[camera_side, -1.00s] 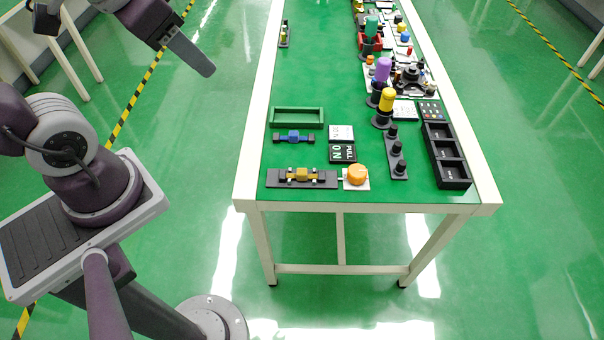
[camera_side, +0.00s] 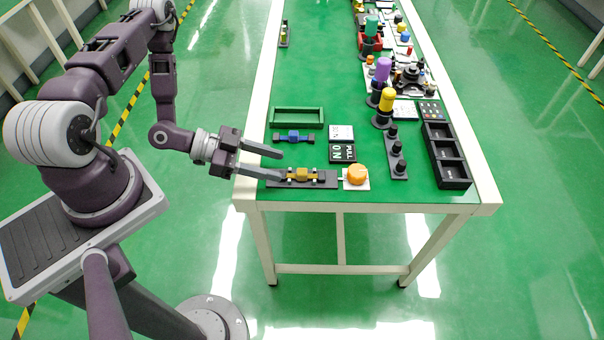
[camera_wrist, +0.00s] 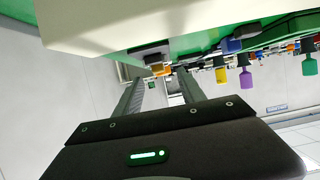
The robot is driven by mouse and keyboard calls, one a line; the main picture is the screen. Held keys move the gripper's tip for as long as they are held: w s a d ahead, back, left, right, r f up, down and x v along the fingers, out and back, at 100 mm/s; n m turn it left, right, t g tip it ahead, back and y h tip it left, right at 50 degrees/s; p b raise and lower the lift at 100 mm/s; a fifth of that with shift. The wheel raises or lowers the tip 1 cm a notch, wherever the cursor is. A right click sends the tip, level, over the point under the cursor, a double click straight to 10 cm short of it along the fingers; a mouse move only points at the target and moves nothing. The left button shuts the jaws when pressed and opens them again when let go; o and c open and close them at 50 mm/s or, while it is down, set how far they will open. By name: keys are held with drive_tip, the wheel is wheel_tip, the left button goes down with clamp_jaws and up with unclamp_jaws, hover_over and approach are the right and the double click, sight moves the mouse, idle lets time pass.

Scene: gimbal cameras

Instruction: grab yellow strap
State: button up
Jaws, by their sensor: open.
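The yellow strap (camera_side: 302,174) is a small yellow block with bands on a dark grey base plate (camera_side: 325,179) near the table's front left corner. In the wrist view, a small orange-yellow patch (camera_wrist: 158,70) shows between the fingers, probably this piece. My gripper (camera_side: 282,164) is open and empty, its two dark fingers pointing right over the table's left edge. The near finger reaches the left end of the base plate in the side view; whether it touches cannot be told. In the wrist view my gripper (camera_wrist: 158,92) has its fingers spread apart.
A blue strap piece (camera_side: 294,137) and a green tray (camera_side: 297,117) lie behind. An orange round knob (camera_side: 356,174) is right of the strap plate, with a PULL ON sign (camera_side: 343,153) behind it. A black compartment box (camera_side: 446,155) and coloured posts stand farther right.

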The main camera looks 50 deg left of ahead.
sight(296, 175)
drive_tip(key=x, duration=0.6)
drive_tip(key=shift+d+r, duration=0.1)
drive_tip(key=shift+d, duration=0.15)
clamp_jaws()
